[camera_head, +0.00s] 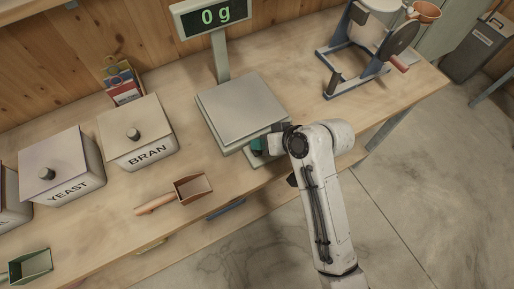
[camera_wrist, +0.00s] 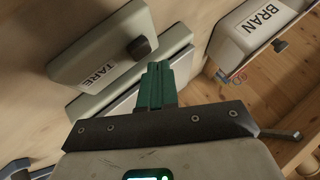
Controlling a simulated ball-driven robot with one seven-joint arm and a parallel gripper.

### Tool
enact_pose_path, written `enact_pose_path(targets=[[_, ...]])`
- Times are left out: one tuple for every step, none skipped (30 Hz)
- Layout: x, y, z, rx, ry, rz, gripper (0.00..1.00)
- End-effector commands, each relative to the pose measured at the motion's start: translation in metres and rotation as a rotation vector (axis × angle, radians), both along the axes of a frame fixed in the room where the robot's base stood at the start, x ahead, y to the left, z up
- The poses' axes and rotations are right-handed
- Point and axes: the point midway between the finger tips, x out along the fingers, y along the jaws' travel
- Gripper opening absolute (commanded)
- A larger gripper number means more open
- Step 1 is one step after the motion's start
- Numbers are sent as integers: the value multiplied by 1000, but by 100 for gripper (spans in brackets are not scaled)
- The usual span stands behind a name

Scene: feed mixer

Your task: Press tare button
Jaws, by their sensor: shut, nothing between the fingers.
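The scale (camera_head: 240,108) stands on the bench, with an empty grey pan and a display (camera_head: 210,17) reading 0 g. In the wrist view, a pale housing (camera_wrist: 75,72) carries a TARE label (camera_wrist: 98,64) and a dark round button (camera_wrist: 140,47) beside it. My gripper (camera_wrist: 160,67) has teal fingers closed together with nothing between them. Its tips appear close to the button, to its lower right in the wrist view; whether they touch is not clear. In the head view my gripper (camera_head: 257,146) is at the scale's front edge, partly hidden by my wrist.
BRAN (camera_head: 137,133) and YEAST (camera_head: 62,167) boxes stand left of the scale. A scoop (camera_head: 178,194) lies in front of it on the bench. A blue-framed hand-cranked machine (camera_head: 365,45) stands at the right. Bare bench lies between scale and machine.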

Motion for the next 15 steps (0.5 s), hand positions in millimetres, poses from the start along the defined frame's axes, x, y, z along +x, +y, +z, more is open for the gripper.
enact_pose_path(targets=[[0,0,4,0,0,0,0],[0,0,6,0,0,0,0],[0,0,10,0,-1,-1,0],[0,0,13,0,-1,-1,0],[0,0,16,0,-1,-1,0],[0,0,20,0,-1,-1,0],[0,0,23,0,-1,-1,0],[0,0,25,0,-1,-1,0],[0,0,29,0,-1,-1,0],[0,0,32,0,-1,-1,0],[0,0,32,0,-1,0,0],[0,0,36,0,-1,0,0],[0,0,38,0,-1,0,0],[0,0,41,0,-1,0,0],[0,0,44,0,-1,0,0]])
